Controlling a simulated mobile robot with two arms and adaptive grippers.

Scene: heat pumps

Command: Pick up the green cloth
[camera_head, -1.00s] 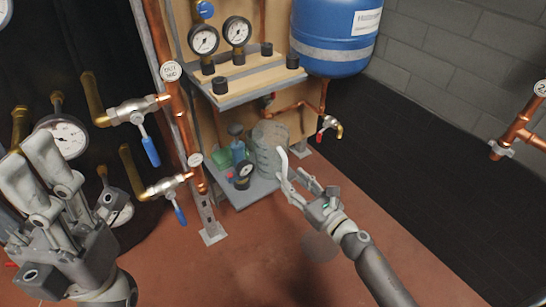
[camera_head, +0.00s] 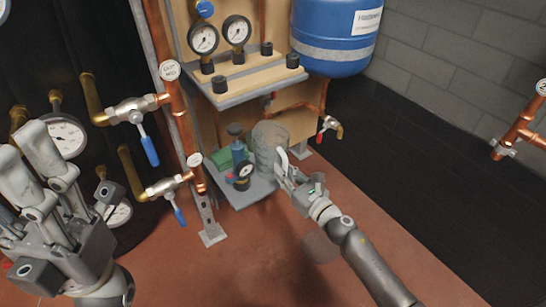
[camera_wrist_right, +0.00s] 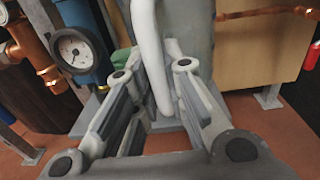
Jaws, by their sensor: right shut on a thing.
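A small green thing (camera_head: 222,158), probably the green cloth, lies on the grey lower shelf (camera_head: 243,197) behind the blue bottle and gauge. A patch of it shows in the right wrist view (camera_wrist_right: 121,58), mostly hidden. My right gripper (camera_head: 287,176) is at the shelf's right front. It is shut on the white handle (camera_wrist_right: 153,62) of a translucent grey jug (camera_head: 268,146), which stands at the shelf's right end. My left gripper (camera_head: 24,150) is at the far left, away from the shelf. Whether its fingers are apart is unclear.
A blue bottle (camera_head: 238,152) and a pressure gauge (camera_head: 243,171) crowd the lower shelf. Copper pipes with blue-handled valves (camera_head: 150,150) stand left of it. A blue tank (camera_head: 336,35) hangs above right. The brown floor (camera_head: 400,265) in front is open.

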